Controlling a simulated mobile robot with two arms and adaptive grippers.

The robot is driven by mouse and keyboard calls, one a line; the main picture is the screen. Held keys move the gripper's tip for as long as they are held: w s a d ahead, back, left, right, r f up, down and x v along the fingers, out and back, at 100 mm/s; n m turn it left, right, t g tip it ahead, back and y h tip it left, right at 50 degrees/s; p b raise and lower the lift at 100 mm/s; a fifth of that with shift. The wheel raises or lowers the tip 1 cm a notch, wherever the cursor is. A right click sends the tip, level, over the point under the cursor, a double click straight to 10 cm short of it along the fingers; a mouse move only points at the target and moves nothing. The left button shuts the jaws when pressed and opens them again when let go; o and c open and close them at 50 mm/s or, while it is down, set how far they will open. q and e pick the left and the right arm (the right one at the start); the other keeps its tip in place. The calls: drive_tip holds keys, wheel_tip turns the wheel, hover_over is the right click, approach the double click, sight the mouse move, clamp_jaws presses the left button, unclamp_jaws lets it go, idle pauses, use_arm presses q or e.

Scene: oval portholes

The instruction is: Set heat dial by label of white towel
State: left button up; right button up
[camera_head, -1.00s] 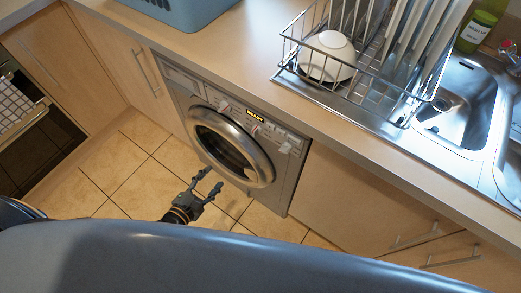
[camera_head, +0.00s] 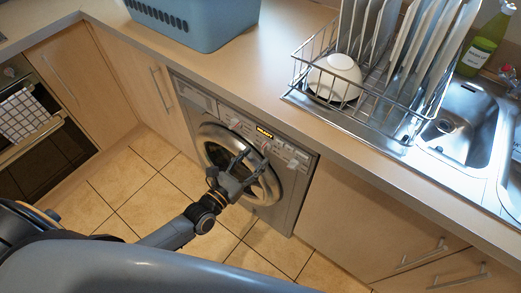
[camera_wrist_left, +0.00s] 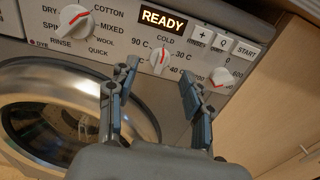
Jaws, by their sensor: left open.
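The heat dial (camera_wrist_left: 160,60), a round white knob with a red mark, sits between the labels COLD, 30 C, 40 C and 90 C in the left wrist view. Its mark points up, about at COLD. The washing machine (camera_head: 297,190) is grey with a round glass door. My left gripper (camera_head: 249,164) is open and empty in front of the machine, below the control panel. In the left wrist view its fingers (camera_wrist_left: 175,72) stand apart on either side of the dial, without visible contact. A white checked towel (camera_head: 22,115) hangs on the oven; no label on it is readable.
The program dial (camera_wrist_left: 76,22) is left of the heat dial and another small dial (camera_wrist_left: 219,78) is right of it. A lit READY display (camera_wrist_left: 163,19) is above. A blue basket (camera_head: 200,22) and a dish rack (camera_head: 350,100) stand on the worktop. Tiled floor is open below.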

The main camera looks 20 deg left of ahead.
sight(262, 150)
use_arm(q)
drive_tip(key=shift+x, duration=1.9)
clamp_jaws()
